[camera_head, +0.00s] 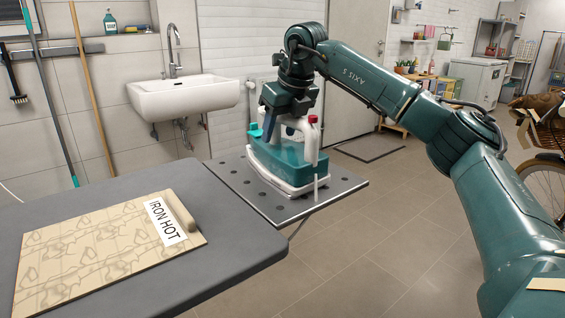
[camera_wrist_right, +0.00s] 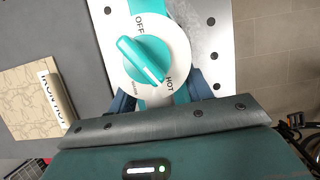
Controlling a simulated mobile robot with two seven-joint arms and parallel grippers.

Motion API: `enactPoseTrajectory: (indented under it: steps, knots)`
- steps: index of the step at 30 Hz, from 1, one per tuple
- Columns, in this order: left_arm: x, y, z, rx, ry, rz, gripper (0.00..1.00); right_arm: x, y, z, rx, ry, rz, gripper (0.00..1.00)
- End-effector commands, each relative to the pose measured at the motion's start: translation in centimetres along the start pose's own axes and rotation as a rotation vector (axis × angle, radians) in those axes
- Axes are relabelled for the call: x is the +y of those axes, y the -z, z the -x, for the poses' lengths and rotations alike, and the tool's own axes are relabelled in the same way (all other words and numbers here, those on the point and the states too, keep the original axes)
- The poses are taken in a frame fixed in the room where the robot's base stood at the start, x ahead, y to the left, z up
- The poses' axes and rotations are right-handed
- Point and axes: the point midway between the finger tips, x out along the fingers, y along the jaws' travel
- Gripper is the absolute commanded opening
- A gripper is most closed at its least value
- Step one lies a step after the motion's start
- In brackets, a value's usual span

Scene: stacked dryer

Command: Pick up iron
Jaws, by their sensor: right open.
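In the right wrist view the iron (camera_wrist_right: 183,45) shows a dial with a teal knob marked OFF and HOT. The open fingers of my right gripper (camera_wrist_right: 168,100) lie on either side of the iron there. Whether they touch it is hidden. My left gripper is not in view.
The grey ironing board (camera_head: 100,200) carries a beige patterned panel (camera_head: 100,245) labelled IRON HOT. A white sink (camera_head: 183,97) is on the wall behind. A bicycle (camera_head: 545,150) stands at the far right. The floor right of the rest is clear.

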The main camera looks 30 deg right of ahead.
Motion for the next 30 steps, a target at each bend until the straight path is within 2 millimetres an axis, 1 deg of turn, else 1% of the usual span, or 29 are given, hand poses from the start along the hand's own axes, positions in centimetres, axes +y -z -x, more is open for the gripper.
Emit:
enactPoseTrajectory:
  steps: [2,3,21,25,26,30]
  knots:
    - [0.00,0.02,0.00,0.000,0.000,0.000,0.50,0.02,-0.01,0.03,0.000,0.000,0.000,0.50]
    - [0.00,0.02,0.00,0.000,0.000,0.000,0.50,0.02,-0.01,0.04,0.000,0.000,0.000,0.48]
    - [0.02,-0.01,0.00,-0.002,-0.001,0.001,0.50,0.03,-0.01,0.08,0.000,0.000,0.001,0.00]
    - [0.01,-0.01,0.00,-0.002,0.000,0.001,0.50,0.03,-0.01,0.09,0.000,0.000,0.001,0.00]
    - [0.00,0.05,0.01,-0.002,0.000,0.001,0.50,0.09,-0.32,0.65,-0.014,-0.003,0.001,0.00]
    - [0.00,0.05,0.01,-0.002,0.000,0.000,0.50,0.08,-0.31,0.62,-0.014,-0.003,0.001,0.00]
